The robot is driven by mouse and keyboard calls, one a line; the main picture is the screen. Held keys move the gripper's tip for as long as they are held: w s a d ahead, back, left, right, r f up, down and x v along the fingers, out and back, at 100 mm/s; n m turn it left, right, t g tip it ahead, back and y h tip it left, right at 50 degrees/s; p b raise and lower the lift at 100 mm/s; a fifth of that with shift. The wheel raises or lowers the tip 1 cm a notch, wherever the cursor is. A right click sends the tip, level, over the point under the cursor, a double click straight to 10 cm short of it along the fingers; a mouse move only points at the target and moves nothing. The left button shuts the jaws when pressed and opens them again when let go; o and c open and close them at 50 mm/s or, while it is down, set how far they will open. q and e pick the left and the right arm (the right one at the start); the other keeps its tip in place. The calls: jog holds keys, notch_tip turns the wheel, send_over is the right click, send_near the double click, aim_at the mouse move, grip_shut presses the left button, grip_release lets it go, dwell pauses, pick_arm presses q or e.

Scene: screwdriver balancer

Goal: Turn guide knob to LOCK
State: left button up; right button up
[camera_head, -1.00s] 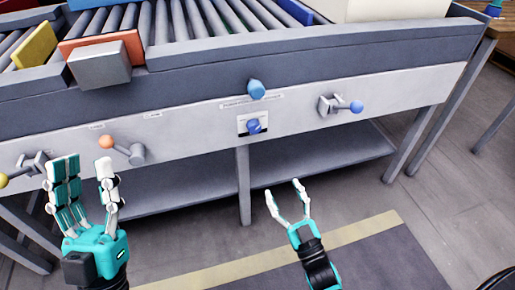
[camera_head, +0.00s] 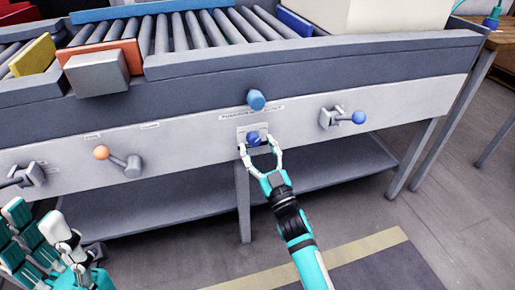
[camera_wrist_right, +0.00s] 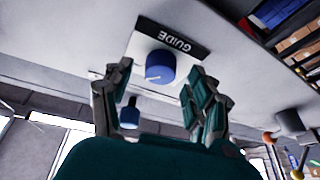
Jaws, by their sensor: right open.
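The guide knob (camera_head: 254,138) is a small blue knob on a pale plate on the conveyor's front panel. In the right wrist view the blue knob (camera_wrist_right: 160,66) sits on a white plate with a dark strip reading GUIDE, upside down there. My right gripper (camera_head: 259,147) is open, its fingertips on either side of the knob in the head view. In the wrist view the open fingers (camera_wrist_right: 160,78) flank the knob with gaps; contact is not visible. The lock marking is not readable. My left gripper (camera_head: 48,232) is open and empty at the lower left, partly cut off.
A larger blue knob (camera_head: 256,99) is above the guide plate. A blue-tipped lever (camera_head: 341,118) is to the right and an orange-tipped lever (camera_head: 119,160) to the left. A lower shelf (camera_head: 190,206) runs below the panel.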

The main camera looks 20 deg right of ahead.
jog(key=shift+w+a+r, duration=0.1)
jog(key=shift+w+r, duration=0.1)
jog(key=shift+w, duration=0.2)
jog(key=shift+c, duration=0.3)
jog(key=c, duration=1.1)
